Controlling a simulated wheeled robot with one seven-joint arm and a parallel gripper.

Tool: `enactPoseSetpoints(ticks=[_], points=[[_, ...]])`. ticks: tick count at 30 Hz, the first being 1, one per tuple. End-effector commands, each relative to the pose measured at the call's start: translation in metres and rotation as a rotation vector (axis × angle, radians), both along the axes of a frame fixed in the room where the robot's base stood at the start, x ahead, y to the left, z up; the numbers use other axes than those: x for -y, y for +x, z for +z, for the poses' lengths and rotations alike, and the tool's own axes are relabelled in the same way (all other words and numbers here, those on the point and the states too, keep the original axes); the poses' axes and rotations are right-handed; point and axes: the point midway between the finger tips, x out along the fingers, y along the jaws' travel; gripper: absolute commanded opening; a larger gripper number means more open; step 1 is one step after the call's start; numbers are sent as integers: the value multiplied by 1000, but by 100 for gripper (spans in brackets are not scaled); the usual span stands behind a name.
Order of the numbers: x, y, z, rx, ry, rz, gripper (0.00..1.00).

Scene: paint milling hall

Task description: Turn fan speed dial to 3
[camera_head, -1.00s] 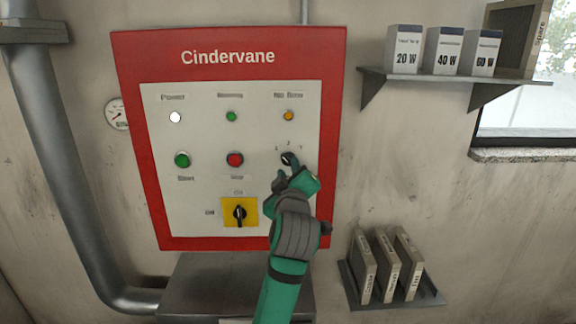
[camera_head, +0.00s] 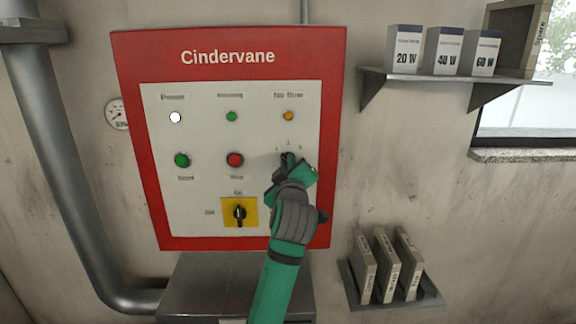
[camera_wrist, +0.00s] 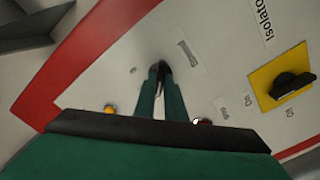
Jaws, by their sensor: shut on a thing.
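The fan speed dial is on the right of the white control panel (camera_head: 205,138), below the orange lamp (camera_head: 288,116). The small marks 1, 2, 3 arc above it. My gripper (camera_head: 289,158) reaches up from below and is shut on the dial. In the wrist view the green fingers with dark tips (camera_wrist: 161,68) meet close together at the panel face. The dial is almost wholly hidden between the fingers, so I cannot tell which number it points to.
Left of my gripper are a red button (camera_head: 235,160) and a green button (camera_head: 182,160). A black rotary switch on a yellow plate (camera_head: 229,218) sits close below left.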

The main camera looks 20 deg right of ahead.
Motion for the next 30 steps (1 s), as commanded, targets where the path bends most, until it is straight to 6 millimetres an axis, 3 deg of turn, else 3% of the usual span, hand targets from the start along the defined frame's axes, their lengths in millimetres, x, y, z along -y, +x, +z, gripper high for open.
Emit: enactPoseSetpoints(ticks=[11, 30], points=[[-1, 0, 0, 33, 119, 1, 0], [2, -1, 0, 193, 678, 1, 0]])
